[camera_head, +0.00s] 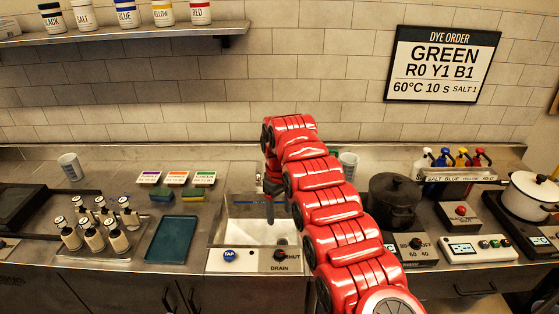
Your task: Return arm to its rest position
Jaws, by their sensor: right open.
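My red right arm (338,215) comes in from the lower right and reaches up over the sink's right side. Its wrist bends down at the far end. My dark right gripper (271,189) points down over the sink (245,228), in front of its back edge. It is open and I see nothing held between its fingers, though they are small here. My left gripper is not in view.
A dark pot (394,203) stands close to the right of my arm. A white cup (348,165) is behind it. A teal tray (173,239) and several small bottles (93,240) stand left of the sink. A shelf (120,36) hangs above.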

